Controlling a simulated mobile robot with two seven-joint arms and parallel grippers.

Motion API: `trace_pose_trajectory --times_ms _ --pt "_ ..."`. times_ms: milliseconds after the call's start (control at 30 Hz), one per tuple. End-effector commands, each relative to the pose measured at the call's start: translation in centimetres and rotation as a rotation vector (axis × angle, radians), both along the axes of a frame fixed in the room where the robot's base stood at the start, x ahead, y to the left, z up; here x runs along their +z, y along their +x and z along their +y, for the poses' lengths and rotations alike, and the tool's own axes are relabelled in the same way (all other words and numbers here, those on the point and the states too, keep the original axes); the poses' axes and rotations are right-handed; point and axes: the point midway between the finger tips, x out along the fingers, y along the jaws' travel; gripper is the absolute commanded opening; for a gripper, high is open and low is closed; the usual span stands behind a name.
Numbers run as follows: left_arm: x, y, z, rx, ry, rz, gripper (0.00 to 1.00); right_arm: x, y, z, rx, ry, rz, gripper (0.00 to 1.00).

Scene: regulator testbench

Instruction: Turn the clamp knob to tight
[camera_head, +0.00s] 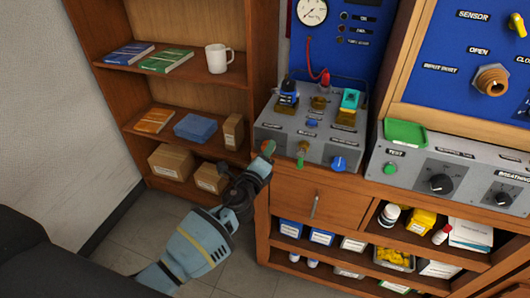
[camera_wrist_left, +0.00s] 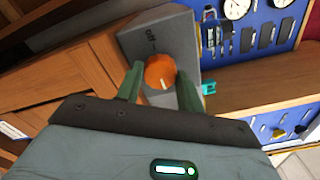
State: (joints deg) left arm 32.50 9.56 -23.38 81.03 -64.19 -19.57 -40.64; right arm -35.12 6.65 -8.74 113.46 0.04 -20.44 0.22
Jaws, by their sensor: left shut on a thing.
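An orange round knob (camera_wrist_left: 159,72) with a white pointer mark sits on a grey panel, beside a small label that seems to read "OFF". In the head view the knob (camera_head: 268,146) is at the left end of the grey testbench box (camera_head: 318,152), partly hidden by my gripper. My left gripper (camera_head: 264,154) reaches it from below left. In the left wrist view its two green fingers (camera_wrist_left: 160,84) stand on either side of the knob, shut on it. I cannot read any label naming the clamp knob. My right gripper is not in view.
A green lever (camera_head: 302,152) and a blue knob (camera_head: 338,164) stick out along the same box front. A drawer with a handle (camera_head: 315,206) lies below. A bookshelf (camera_head: 172,80) with books, a mug and boxes stands left. The floor below my arm is clear.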

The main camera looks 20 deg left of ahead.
Motion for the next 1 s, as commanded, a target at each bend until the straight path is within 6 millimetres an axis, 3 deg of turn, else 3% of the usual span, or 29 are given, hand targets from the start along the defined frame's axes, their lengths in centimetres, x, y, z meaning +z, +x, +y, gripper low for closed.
trace_pose_trajectory --times_ms 733,767,800,1000 --pt "-0.04 -0.01 0.01 0.000 0.091 -0.003 0.15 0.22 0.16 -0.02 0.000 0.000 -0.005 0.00" --pt "-0.04 -0.01 0.01 0.000 0.091 -0.003 0.40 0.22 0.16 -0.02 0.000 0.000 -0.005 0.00" --pt "-0.04 -0.01 0.01 0.000 0.091 -0.003 0.45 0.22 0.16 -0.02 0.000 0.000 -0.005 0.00" --pt "-0.03 -0.01 0.01 0.000 0.089 -0.003 0.47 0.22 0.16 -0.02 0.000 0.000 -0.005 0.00"
